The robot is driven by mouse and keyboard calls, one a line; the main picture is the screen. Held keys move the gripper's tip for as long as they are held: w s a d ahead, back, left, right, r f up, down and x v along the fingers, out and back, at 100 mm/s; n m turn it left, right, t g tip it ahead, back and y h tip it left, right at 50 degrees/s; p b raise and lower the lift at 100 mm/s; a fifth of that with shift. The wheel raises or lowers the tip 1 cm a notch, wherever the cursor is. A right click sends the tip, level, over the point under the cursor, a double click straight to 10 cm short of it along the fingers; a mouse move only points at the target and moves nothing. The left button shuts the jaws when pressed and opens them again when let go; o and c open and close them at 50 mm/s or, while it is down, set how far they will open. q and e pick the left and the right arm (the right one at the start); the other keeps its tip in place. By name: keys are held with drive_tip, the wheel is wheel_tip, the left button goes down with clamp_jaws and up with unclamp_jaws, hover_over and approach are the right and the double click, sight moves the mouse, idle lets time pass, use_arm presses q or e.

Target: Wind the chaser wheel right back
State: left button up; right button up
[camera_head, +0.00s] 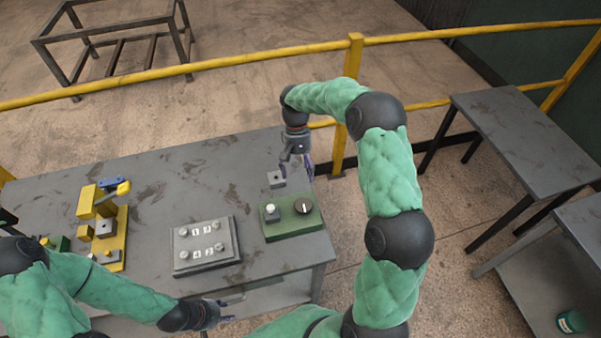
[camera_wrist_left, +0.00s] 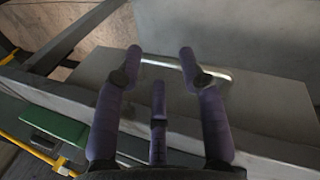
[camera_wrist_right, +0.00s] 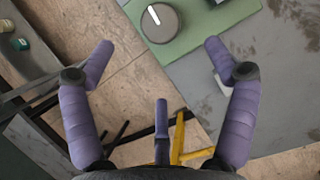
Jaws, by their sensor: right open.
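A dark round dial with a white pointer line (camera_head: 303,206) sits on the right part of a green box (camera_head: 291,229) at the table's right edge. I cannot tell for sure that it is the chaser wheel. The dial also shows in the right wrist view (camera_wrist_right: 160,22), ahead of the fingers. My right gripper (camera_head: 297,168) is open and empty, beyond the green box and apart from the dial. My left gripper (camera_head: 229,303) is open at the table's front edge. In the left wrist view, its fingertips (camera_wrist_left: 161,55) are close to a metal bar handle (camera_wrist_left: 215,72); contact is unclear.
A grey box with several numbered knobs (camera_head: 206,257) stands left of the green box. A yellow fixture (camera_head: 120,222) stands farther left. A small grey block (camera_head: 276,181) lies near my right gripper. A yellow rail (camera_head: 230,65) runs behind the table (camera_head: 165,165). Side tables (camera_head: 520,140) stand right.

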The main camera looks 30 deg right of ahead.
drive_tip(key=shift+s, duration=0.1)
drive_tip(key=m+t+h+p, duration=0.1)
drive_tip(key=m+t+p, duration=0.1)
drive_tip(key=m+t, duration=0.25)
hover_over(303, 206)
drive_tip(key=shift+m, duration=0.25)
wheel_tip(303, 206, down, 11)
drive_tip(key=shift+d+f+b, duration=0.1)
drive_tip(key=shift+f+b, duration=0.05)
drive_tip(key=shift+b, duration=0.3)
drive_tip(key=c, duration=1.1)
